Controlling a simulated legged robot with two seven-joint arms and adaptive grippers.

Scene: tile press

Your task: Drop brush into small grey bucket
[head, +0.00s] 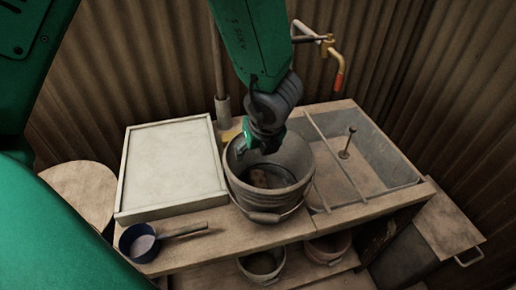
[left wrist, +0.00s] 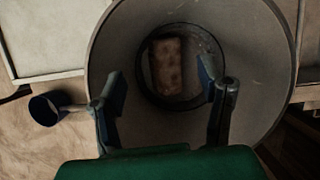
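The small grey bucket (head: 270,206) stands on the wooden counter between a pale tray and a sink. A brown, mottled, block-shaped thing, apparently the brush (head: 259,178), lies inside it at the bottom. In the left wrist view the brush (left wrist: 167,66) shows within the dark round floor of the bucket (left wrist: 262,95). My left gripper (head: 252,147) points down at the bucket's mouth. In the left wrist view its two fingers (left wrist: 163,88) are spread wide with nothing between them; the brush lies apart, deeper down. My right gripper is not in view.
The pale framed tray (head: 172,168) lies left of the bucket. A blue ladle (head: 140,242) lies at the counter's front left. The sink (head: 372,160) and a brass tap (head: 335,62) are right. Smaller buckets (head: 262,264) sit on a shelf below.

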